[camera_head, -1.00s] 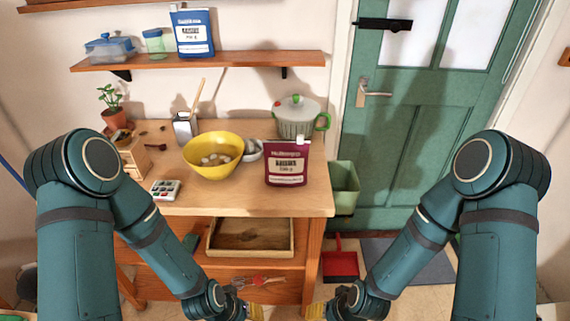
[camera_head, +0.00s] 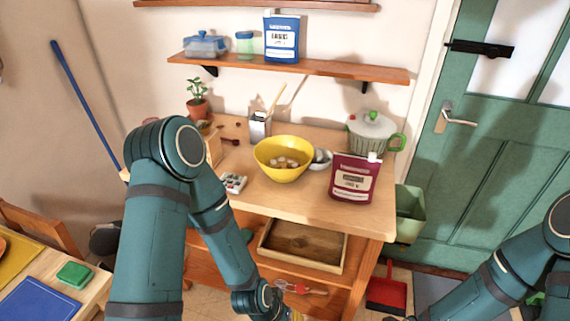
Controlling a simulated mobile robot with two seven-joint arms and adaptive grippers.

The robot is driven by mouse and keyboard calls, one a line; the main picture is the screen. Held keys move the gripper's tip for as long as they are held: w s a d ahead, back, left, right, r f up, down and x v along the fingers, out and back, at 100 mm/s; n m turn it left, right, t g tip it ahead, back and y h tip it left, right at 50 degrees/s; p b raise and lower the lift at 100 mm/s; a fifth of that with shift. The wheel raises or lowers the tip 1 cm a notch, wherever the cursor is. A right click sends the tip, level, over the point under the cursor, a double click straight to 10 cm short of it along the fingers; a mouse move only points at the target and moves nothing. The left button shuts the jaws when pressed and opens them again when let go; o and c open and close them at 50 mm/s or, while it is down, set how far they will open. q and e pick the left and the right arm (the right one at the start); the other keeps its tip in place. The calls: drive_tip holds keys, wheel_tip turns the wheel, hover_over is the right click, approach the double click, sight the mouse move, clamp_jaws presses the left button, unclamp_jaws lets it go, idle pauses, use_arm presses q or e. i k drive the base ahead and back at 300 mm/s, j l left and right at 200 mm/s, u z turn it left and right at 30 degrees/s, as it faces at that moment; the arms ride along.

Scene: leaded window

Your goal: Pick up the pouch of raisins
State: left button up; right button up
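Two pouches are in view, and their label text is too small to read surely. A dark red pouch (camera_head: 355,178) with a pale label and a white cap stands upright on the right front of the wooden worktop. A blue pouch (camera_head: 282,38) with a white label stands on the wall shelf. My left gripper (camera_head: 295,315) is barely in view at the bottom edge, below the worktop and apart from both pouches; its fingers are cut off. My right arm shows at the lower right, and its gripper is out of the picture.
A yellow bowl (camera_head: 284,160) stands left of the red pouch, with a small white bowl (camera_head: 321,159) and a lidded pot (camera_head: 371,134) behind. A wooden tray (camera_head: 264,247) lies on the level below. A green bin (camera_head: 408,215) is right of the worktop.

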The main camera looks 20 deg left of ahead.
sight(354, 179)
drive_tip(key=i+l+z, duration=0.2)
drive_tip(key=i+l, duration=0.25)
drive_tip(key=l, duration=0.15)
drive_tip(key=i+l+z, duration=0.2)
drive_tip(key=i+l, duration=0.3)
drive_tip(key=l, duration=0.1)
